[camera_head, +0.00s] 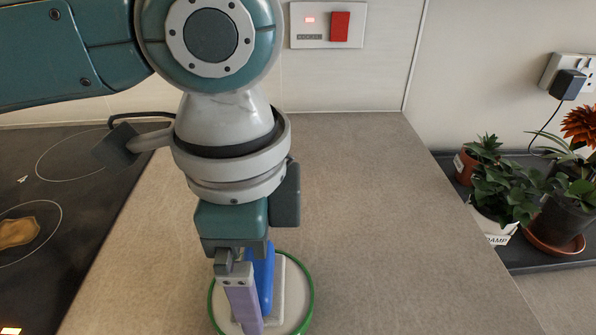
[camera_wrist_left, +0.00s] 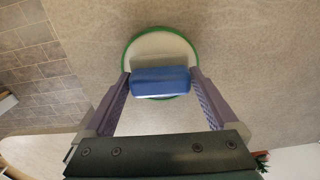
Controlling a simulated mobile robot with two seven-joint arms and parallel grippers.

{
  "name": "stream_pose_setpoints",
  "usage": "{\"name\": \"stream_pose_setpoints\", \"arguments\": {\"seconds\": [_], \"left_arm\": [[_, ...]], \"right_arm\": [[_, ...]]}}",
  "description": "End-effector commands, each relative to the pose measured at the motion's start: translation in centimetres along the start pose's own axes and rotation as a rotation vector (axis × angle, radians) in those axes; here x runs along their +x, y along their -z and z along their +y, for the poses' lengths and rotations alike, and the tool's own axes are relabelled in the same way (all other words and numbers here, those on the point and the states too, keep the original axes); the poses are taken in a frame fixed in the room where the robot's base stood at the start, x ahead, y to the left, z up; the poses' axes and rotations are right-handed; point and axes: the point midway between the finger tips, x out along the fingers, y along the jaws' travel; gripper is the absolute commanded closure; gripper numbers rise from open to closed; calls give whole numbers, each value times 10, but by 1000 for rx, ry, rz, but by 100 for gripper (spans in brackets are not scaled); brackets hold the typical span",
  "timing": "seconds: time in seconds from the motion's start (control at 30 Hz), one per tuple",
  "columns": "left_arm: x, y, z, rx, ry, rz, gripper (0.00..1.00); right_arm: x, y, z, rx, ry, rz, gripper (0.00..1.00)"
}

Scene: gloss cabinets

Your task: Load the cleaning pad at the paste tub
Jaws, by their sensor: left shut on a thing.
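My left gripper (camera_head: 256,287) points down at the front of the counter and is shut on a blue block-like handle, seemingly that of the cleaning pad (camera_head: 264,279). In the left wrist view the blue handle (camera_wrist_left: 161,81) sits between the two purple fingers of my left gripper (camera_wrist_left: 160,86). A pale grey part shows beside the handle. Below it is a round, shallow paste tub (camera_head: 311,291) with a green rim and whitish inside; its rim also shows in the left wrist view (camera_wrist_left: 128,52). The pad is over the tub; I cannot tell whether it touches the paste. My right gripper is not in view.
A black hob (camera_head: 60,210) with a brown item (camera_head: 17,232) on it lies to the left. The counter (camera_head: 390,220) right of the tub is clear. Potted plants (camera_head: 505,190) stand on a dark shelf at the right. A red wall switch (camera_head: 340,26) is behind.

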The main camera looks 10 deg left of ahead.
Motion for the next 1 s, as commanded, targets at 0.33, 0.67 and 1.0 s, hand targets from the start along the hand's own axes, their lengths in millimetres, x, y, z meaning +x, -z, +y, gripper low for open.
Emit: {"name": "stream_pose_setpoints", "arguments": {"seconds": [0.33,0.67,1.0], "left_arm": [[5,0,0,0,0,0,52],[6,0,0,0,0,0,52],[6,0,0,0,-1,0,52]], "right_arm": [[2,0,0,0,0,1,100],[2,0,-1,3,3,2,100],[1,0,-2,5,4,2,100]]}}
